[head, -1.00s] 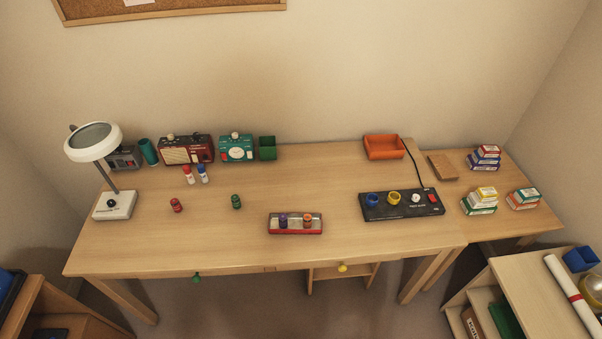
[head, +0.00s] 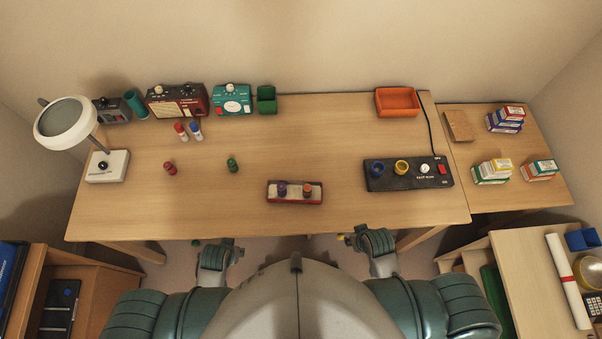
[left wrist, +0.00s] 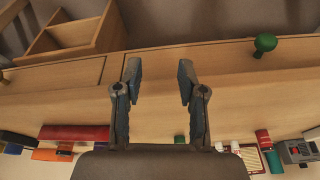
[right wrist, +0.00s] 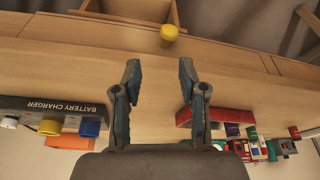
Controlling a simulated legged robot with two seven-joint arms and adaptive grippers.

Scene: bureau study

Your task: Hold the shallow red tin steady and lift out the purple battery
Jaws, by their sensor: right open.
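The shallow red tin (head: 295,201) sits near the front edge of the desk. The purple battery (head: 282,189) stands in its left part and an orange battery (head: 308,189) in its right part. The tin also shows in the left wrist view (left wrist: 75,132) and in the right wrist view (right wrist: 200,115), partly hidden there by a finger. My left gripper (head: 228,246) is in front of the desk, left of the tin; its fingers are apart and empty in its wrist view (left wrist: 160,75). My right gripper (head: 352,240) is in front of the desk, right of the tin, open and empty.
A black battery charger (head: 408,174) stands right of the tin. A green battery (head: 233,165) and a red battery (head: 170,168) stand to its left. A lamp (head: 107,167) and radios (head: 178,101) are farther off. Drawer knobs (left wrist: 265,43) stick out at the desk front. Desk around the tin is clear.

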